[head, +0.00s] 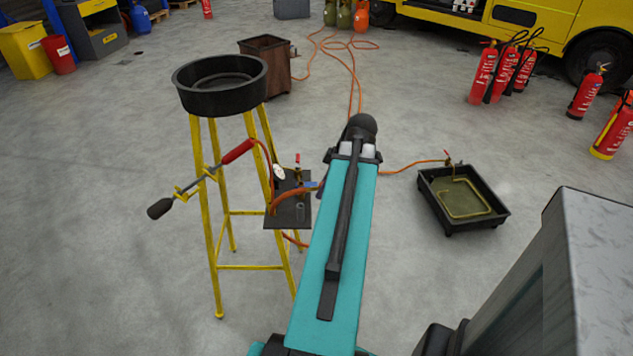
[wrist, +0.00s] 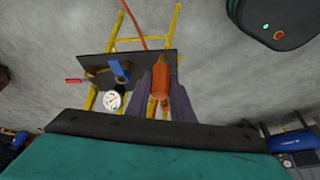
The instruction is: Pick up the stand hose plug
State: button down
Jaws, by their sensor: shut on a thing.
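The stand hose plug (wrist: 159,80) is an orange piece with small brass-coloured parts at its lower end in the wrist view. My gripper (wrist: 161,70) has its two dark purple-grey fingers on either side of it and is shut on it. The plug is beside the dark plate (wrist: 96,66) of the yellow stand, which carries a blue lever (wrist: 119,71), a red lever and a white gauge (wrist: 112,101). In the head view my own arm hides most of the gripper. An orange hose (head: 288,200) shows at the stand's plate there.
The yellow stand (head: 210,240) bears a black round pan (head: 220,105) and a red-handled torch (head: 237,151) at its side. A black tray (head: 463,222) stands to the right. Red extinguishers (head: 483,75) stand back right. Orange hoses run over the floor.

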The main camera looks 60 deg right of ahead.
jog(key=shift+s+a+r, duration=0.1)
jog(key=shift+s+a, duration=0.25)
jog(key=shift+s, duration=0.45)
jog(key=shift+r, duration=0.25)
jog(key=shift+w, duration=0.2)
dwell(0.3)
